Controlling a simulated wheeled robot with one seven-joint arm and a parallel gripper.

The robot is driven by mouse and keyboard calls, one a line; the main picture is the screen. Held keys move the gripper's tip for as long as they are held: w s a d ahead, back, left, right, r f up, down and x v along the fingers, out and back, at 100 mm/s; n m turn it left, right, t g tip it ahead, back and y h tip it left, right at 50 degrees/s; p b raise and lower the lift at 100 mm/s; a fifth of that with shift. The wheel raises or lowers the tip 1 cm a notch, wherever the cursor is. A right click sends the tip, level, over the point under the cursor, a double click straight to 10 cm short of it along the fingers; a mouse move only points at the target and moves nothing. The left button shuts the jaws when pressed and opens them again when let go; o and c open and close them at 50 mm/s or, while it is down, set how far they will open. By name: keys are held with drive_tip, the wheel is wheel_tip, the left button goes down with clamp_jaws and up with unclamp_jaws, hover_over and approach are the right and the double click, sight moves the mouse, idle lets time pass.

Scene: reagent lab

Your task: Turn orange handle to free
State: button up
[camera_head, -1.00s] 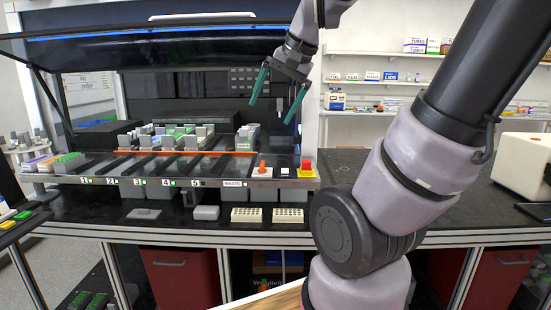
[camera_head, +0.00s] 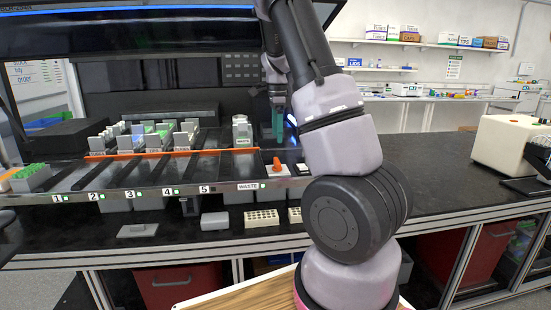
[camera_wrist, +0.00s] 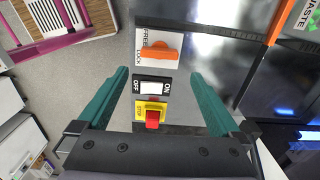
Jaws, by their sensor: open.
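The orange handle (camera_wrist: 158,54) sits on a white plate marked FREE and LOCK, on the front panel of the lab machine. In the wrist view it lies crosswise in the picture; I cannot tell which mark it points to. It also shows small in the head view (camera_head: 278,165). My gripper (camera_wrist: 160,73) is open and empty, its two teal fingers spread wide, with the handle between and just beyond the tips in the picture. In the head view my gripper (camera_head: 278,122) points down above the handle, apart from it.
A black ON/OFF switch (camera_wrist: 151,85) and a red button on yellow (camera_wrist: 152,116) sit beside the handle. Tube racks (camera_head: 150,138) stand on the machine's deck to the left. An orange bar (camera_head: 185,153) runs along the deck. The counter at right (camera_head: 410,165) is largely clear.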

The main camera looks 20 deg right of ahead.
sight(277, 160)
wheel_tip(277, 160, down, 10)
drive_tip(key=shift+s, duration=0.1)
idle(0.4)
drive_tip(key=c, duration=1.1)
drive_tip(key=shift+o, duration=0.2)
